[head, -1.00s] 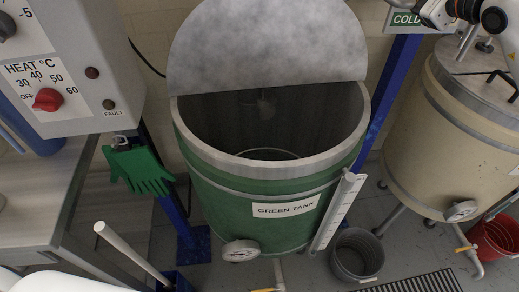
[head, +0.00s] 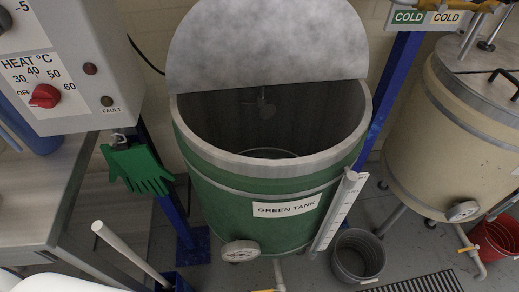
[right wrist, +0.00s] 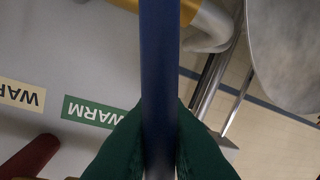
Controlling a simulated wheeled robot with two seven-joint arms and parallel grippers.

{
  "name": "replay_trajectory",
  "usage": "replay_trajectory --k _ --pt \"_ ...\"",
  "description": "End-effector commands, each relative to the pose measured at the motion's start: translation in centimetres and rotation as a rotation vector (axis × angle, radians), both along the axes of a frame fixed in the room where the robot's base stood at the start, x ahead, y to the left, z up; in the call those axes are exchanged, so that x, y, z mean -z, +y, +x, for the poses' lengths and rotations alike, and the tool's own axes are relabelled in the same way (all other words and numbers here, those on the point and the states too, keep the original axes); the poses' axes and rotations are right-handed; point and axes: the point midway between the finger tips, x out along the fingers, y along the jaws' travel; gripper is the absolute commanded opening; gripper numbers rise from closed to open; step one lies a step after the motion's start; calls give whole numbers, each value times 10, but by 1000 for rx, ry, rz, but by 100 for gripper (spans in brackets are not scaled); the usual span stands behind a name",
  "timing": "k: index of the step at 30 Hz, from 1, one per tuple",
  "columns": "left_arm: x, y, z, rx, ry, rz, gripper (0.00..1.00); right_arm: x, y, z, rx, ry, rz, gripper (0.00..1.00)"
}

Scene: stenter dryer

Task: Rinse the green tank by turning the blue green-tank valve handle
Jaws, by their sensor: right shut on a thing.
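The green tank (head: 262,212) stands in the middle of the head view with its round grey lid (head: 268,45) raised. I see no running water in it. In the right wrist view, a blue bar (right wrist: 160,60), which looks like the blue valve handle, runs up the middle close to the camera. A yellow valve part (right wrist: 190,10) shows behind its upper end. My right gripper (right wrist: 160,115) has its dark green fingers closed on either side of the bar. My left gripper is in neither view.
Green and cream COLD labels (head: 425,18) hang at the top right of the head view. The cream tank (head: 455,135) stands below them. A red handle (right wrist: 32,154) and WARM labels (right wrist: 92,112) show in the right wrist view. A grey bucket (head: 357,257) sits on the floor.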

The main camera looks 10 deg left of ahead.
Motion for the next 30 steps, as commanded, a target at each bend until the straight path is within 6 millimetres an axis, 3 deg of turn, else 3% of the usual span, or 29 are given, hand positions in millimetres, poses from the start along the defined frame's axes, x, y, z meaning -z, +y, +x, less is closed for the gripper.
replay_trajectory --k 4,12,21,27,28,30 --pt "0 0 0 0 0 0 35 -3 -8 3 0 39 98 0" --pt "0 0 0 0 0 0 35 -3 -9 4 1 44 111 0" --pt "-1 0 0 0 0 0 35 -6 -30 11 0 133 355 0" --pt "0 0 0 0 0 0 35 -7 -31 12 1 135 364 0" --pt "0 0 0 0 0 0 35 -7 -31 11 1 135 364 18" --pt "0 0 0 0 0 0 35 -7 -31 11 1 134 363 29"
